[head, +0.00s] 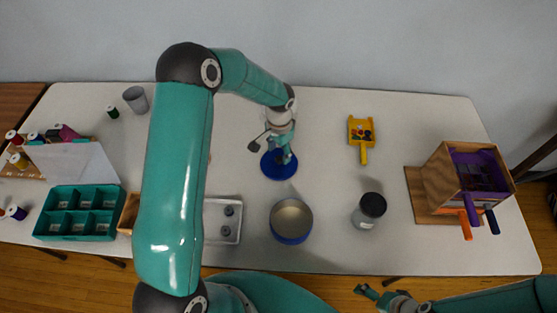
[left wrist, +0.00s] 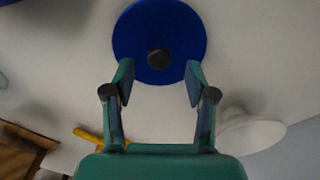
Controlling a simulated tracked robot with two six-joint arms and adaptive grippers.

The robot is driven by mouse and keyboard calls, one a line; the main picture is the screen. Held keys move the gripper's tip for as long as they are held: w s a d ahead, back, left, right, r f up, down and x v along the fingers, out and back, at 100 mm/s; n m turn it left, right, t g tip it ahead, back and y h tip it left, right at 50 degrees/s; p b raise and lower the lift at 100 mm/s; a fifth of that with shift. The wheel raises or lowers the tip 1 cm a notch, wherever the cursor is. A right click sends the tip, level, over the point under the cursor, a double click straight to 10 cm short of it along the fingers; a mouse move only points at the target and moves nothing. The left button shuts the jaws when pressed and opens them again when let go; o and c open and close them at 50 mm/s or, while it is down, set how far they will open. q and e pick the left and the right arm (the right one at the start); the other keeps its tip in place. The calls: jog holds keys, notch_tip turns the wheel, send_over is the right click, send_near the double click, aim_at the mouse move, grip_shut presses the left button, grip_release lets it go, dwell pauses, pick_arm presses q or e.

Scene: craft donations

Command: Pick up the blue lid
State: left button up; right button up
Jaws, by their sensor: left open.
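The blue lid (head: 272,174) lies flat on the white table near the middle, partly hidden by my left gripper (head: 281,153) in the head view. In the left wrist view the lid (left wrist: 160,22) is a round blue disc with a small black knob (left wrist: 158,58) near its lower edge. My left gripper (left wrist: 159,74) is open and empty, its two fingertips spread at either side of the knob's line. I cannot tell whether the fingers touch the lid. My right gripper (head: 378,295) is at the bottom edge, away from the lid; its jaw opening is unclear.
A round tin with a blue base (head: 291,220) stands in front of the lid. A dark-lidded jar (head: 369,210) and a yellow scoop-like tool (head: 361,135) are to the right. A metal tray (head: 222,218) is at left front. A wooden box with tools (head: 440,180) stands far right.

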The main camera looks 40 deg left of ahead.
aim_at(279, 162)
pick_arm(q)
jog(key=shift+f, duration=1.45)
jog(key=shift+s, duration=0.1)
jog(key=c, duration=1)
jog(key=shift+r, duration=0.1)
